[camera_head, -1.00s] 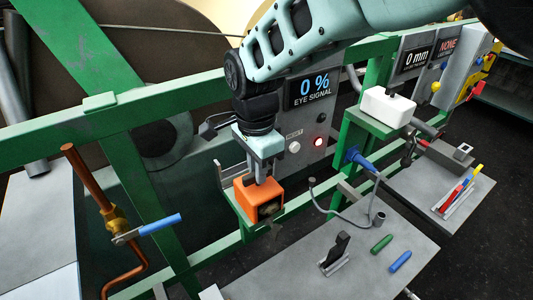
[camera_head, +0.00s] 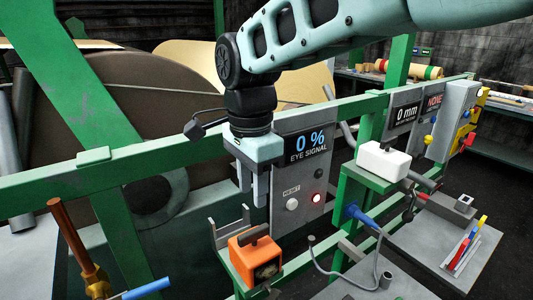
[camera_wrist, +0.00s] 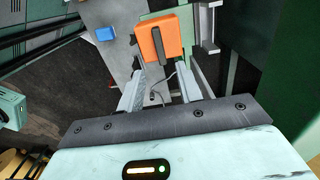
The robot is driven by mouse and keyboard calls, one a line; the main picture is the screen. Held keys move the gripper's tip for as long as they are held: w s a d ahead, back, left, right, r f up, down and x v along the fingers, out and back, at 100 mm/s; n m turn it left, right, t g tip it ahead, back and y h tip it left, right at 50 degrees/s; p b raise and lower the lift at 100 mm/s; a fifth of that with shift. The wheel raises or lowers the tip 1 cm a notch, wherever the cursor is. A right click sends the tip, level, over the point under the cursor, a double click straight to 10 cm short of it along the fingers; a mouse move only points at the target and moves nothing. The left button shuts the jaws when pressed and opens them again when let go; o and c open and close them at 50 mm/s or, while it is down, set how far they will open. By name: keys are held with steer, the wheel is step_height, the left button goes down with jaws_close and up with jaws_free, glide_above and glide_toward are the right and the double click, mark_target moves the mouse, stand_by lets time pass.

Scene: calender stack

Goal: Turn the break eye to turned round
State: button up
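The break eye is an orange box (camera_head: 240,262) with a dark bar handle on top and a dark round window on its front right side. It sits on a green bracket (camera_head: 232,283) below the panel. The eye signal display (camera_head: 307,144) reads 0 %. My gripper (camera_head: 251,198) hangs above the eye, fingers pointing down, apart and empty. In the wrist view the gripper (camera_wrist: 160,74) shows its two fingers spread, with the orange box (camera_wrist: 172,37) beyond them and its dark handle seen between them.
A grey panel holds a white reset button (camera_head: 292,204) and a lit red lamp (camera_head: 316,198) right of my gripper. An upright metal fork (camera_head: 229,222) stands beside the eye. A white box (camera_head: 383,161) is on a green shelf to the right. A green rail runs behind.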

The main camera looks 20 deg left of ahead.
step_height(320, 180, up, 8)
steer(key=shift+b, duration=0.35)
steer(key=shift+f, duration=0.15)
